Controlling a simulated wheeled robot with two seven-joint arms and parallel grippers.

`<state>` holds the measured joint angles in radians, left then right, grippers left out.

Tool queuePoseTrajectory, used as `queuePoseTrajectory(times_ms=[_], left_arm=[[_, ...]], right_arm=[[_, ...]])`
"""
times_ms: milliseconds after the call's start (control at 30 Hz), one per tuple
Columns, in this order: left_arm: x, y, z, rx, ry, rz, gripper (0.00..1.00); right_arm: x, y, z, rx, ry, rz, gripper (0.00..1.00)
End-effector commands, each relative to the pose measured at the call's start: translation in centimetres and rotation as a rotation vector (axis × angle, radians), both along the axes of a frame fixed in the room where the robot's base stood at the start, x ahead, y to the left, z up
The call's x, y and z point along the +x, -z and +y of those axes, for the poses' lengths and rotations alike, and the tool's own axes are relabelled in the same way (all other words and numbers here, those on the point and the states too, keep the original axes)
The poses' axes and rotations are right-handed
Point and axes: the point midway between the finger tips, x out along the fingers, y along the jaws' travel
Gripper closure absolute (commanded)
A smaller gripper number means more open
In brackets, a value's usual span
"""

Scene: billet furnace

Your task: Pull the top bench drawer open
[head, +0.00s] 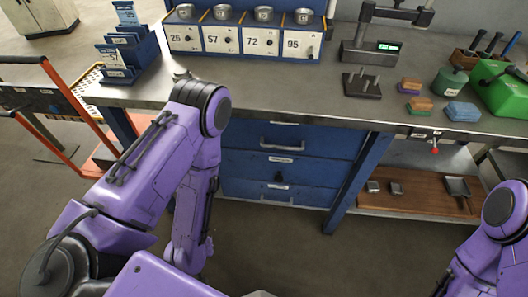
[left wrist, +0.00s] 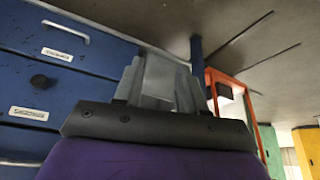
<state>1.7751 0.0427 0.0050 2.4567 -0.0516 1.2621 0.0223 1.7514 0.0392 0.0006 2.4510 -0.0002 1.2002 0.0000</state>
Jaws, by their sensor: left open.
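The blue top bench drawer (head: 318,142) is shut under the benchtop, with a silver bar handle (head: 282,146). The left wrist view appears upside down; a pale handle part (left wrist: 18,163) at its lower left looks like the top drawer's handle. My left gripper (left wrist: 160,65) is open and empty, pointing toward the floor beside the drawer fronts, apart from the handles. In the head view my bent left forearm hides it, left of the drawers. My right arm shows at the lower right, but its gripper is out of frame.
Below are a middle drawer (head: 320,168) and a bottom drawer (head: 310,196), both shut. A blue bench leg (head: 350,190) stands right of them. An orange-framed cart (head: 62,110) is at the left. Bins, a scale and blocks occupy the benchtop. The floor before the drawers is clear.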

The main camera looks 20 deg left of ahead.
Motion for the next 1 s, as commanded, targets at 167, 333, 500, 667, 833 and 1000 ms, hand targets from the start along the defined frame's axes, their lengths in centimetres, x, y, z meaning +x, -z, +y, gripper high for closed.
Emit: queuePoseTrajectory(times_ms=[167,333,500,667,833,1000], left_arm=[[12.9,2.3,-4.4,-0.247,-0.05,-0.537,0.6],[21.2,-3.5,-8.5,-0.688,-0.13,-1.058,0.6],[23.0,-8.6,-9.9,-1.023,-0.174,-1.289,0.6],[23.6,-10.0,-10.1,-1.101,-0.179,-1.335,0.6],[25.0,-9.7,-10.3,-1.095,-0.172,-1.342,0.6],[27.3,-10.5,-10.6,-1.099,-0.179,-1.332,0.6]], right_arm=[[0.0,10.1,-0.1,0.0,0.0,0.001,0.57],[0.1,17.6,-0.1,0.0,0.0,0.001,0.57],[0.1,20.6,-0.1,0.0,0.0,0.001,0.57],[0.1,21.7,-0.1,0.0,0.001,0.0,0.57],[0.2,25.4,-0.1,0.0,0.001,0.0,0.57],[0.1,28.1,-0.1,-0.001,0.0,0.0,0.57]])
